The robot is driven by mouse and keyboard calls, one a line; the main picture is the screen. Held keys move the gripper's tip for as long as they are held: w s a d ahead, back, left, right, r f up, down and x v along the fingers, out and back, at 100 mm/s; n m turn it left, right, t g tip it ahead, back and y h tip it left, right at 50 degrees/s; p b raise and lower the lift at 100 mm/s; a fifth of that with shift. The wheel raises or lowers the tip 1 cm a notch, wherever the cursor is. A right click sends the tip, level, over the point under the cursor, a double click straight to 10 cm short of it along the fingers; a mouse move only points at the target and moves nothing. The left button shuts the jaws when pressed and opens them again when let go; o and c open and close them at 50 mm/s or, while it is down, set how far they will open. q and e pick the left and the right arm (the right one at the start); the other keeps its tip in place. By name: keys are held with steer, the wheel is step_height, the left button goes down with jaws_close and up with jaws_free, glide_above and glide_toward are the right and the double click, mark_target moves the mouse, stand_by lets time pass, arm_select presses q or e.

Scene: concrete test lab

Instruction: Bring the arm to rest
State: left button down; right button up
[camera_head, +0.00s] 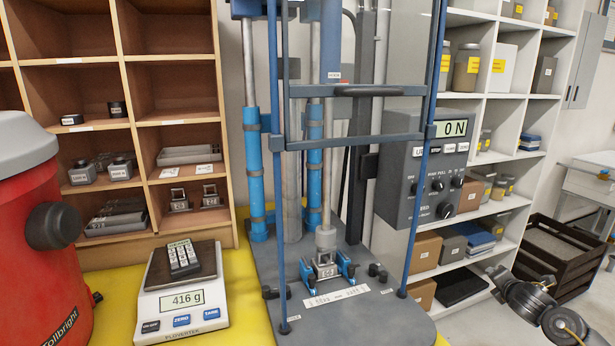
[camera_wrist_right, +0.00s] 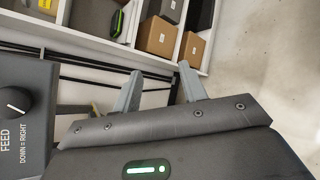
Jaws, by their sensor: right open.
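My right arm (camera_head: 535,304) shows at the lower right of the head view, to the right of the test machine and in front of the white shelves. My right gripper (camera_wrist_right: 160,85) is seen in the wrist view with its two grey fingers spread apart. Nothing is between them. The fingers point toward the shelves and bare floor, and touch nothing that I can see. My left arm and gripper are in neither view.
A test machine (camera_head: 362,319) with a blue-framed guard stands centre; its control box (camera_head: 432,180) reads 0 N. A red drum (camera_head: 35,250) stands left. A dark crate (camera_head: 560,255) sits right.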

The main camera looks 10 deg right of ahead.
steer(key=w+a+r+m+t+y, duration=0.25)
steer(key=r+m+t, duration=0.35)
steer(key=r+m, duration=0.6)
steer(key=s+a+f+m+g, duration=0.1)
steer(key=s+f+m+g, duration=0.1)
steer(key=f, duration=1)
steer(key=s+a+f+m+g, duration=0.1)
steer(key=s+f+m, duration=0.1)
steer(key=f, duration=1)
steer(key=s+a+f+m+g, duration=0.15)
steer(key=s+a+f, duration=0.25)
steer(key=s+f, duration=0.5)
steer(key=s+a+f+g+y, duration=0.1)
steer(key=s+a+f+g, duration=0.3)
steer(key=f, duration=0.8)
steer(key=s+a+f+g, duration=0.2)
steer(key=s+a+f, duration=0.3)
steer(key=s+f, duration=0.45)
steer(key=s+a+f+g+y, duration=0.1)
steer(key=s+a+f, duration=0.4)
steer(key=s, duration=0.5)
steer(key=s+a+f+g, duration=0.3)
steer(key=s+a+f, duration=0.2)
steer(key=s+a, duration=0.4)
steer(key=s+a+f+m+g+y, duration=0.1)
steer(key=s+a+f+g, duration=0.1)
steer(key=s+a+f, duration=0.3)
steer(key=s+a, duration=0.3)
steer(key=s, duration=0.3)
steer(key=shift+y, duration=0.35)
